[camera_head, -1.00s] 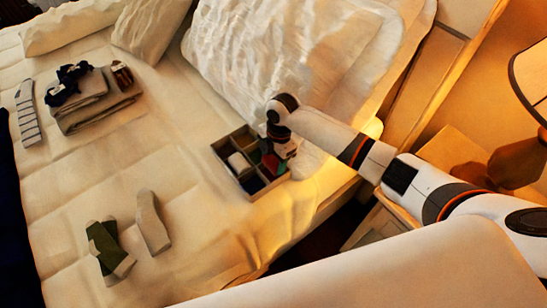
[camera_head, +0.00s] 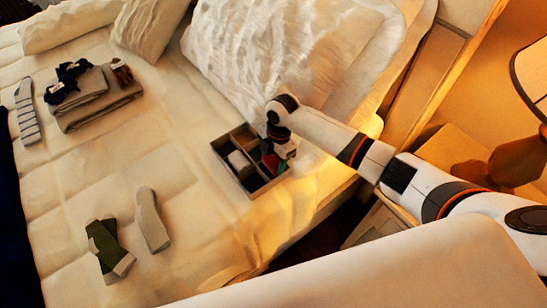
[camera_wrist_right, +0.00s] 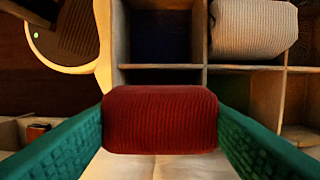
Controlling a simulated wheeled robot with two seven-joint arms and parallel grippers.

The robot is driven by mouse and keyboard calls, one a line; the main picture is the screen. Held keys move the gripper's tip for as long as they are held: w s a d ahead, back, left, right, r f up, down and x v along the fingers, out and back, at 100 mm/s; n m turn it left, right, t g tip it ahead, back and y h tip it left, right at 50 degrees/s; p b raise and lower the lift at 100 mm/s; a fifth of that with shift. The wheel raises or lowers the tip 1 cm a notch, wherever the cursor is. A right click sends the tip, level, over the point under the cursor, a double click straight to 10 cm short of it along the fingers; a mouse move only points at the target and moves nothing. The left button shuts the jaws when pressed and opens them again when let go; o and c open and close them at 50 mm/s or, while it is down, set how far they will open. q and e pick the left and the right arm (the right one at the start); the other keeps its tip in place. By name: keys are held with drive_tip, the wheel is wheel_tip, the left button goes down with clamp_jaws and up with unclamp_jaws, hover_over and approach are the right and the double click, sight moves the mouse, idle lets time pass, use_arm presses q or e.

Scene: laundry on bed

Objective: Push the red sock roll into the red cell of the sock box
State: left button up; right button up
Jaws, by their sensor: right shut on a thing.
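The red sock roll (camera_wrist_right: 160,120) is ribbed and sits between the two teal fingers of my right gripper (camera_wrist_right: 160,112) in the right wrist view. The fingers are shut on its two ends. The sock box (camera_head: 262,188) is a brown divided box on the bed in the head view, and my right gripper (camera_head: 277,155) is over its right side. In the wrist view the box's dividers (camera_wrist_right: 203,40) lie beyond the roll. A dark blue cell (camera_wrist_right: 160,38) is straight past it. The red cell cannot be made out, and the roll's depth relative to the rims is unclear. My left gripper is out of view.
A whitish sock roll (camera_head: 239,161) lies in another box cell. Loose grey (camera_head: 152,220) and green (camera_head: 107,246) socks lie on the bed. Folded grey cloth (camera_head: 97,105) is at the far left. A crumpled white cover (camera_head: 280,50) lies just behind the box.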

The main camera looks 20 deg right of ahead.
idle(0.3)
drive_tip(key=o, duration=1)
drive_tip(key=shift+o, duration=0.2)
drive_tip(key=shift+r, duration=0.1)
wheel_tip(320, 180, up, 12)
drive_tip(key=d, duration=0.1)
drive_tip(key=shift+w+d, duration=0.3)
drive_tip(key=shift+d, duration=0.05)
